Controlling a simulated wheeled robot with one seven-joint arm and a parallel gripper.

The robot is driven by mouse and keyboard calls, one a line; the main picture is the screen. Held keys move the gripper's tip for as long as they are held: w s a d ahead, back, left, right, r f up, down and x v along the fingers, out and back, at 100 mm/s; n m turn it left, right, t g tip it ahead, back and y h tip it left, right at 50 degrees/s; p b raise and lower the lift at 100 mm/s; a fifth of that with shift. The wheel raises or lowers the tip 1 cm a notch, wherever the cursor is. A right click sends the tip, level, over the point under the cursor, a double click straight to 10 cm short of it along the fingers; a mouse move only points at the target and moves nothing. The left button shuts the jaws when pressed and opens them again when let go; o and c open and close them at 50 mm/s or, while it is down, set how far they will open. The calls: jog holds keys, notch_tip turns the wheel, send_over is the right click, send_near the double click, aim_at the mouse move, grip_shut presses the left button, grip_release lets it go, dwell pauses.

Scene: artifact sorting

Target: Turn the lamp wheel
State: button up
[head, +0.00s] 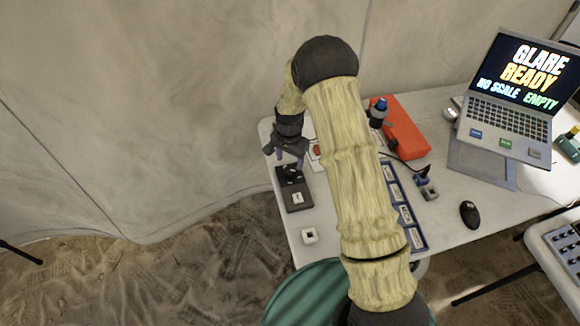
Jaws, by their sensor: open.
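A dark flat box (295,196) with a pale label lies near the left edge of the white table. A small black knob-like part (290,173) sits at its far end and looks like the lamp wheel, though it is too small to be sure. My gripper (289,161) points down just above this part, with its fingers apart and nothing seen between them. I cannot tell whether the fingers touch it. My arm hides the middle of the table.
A laptop (508,112) reading "GLARE READY NO SCALE EMPTY" stands at the right. An orange case (402,130) lies at the back.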

aim_at(290, 170)
notch_tip(290, 170, down, 5)
jog(key=shift+f, duration=0.1)
dwell(0.3)
jog(key=c, duration=1)
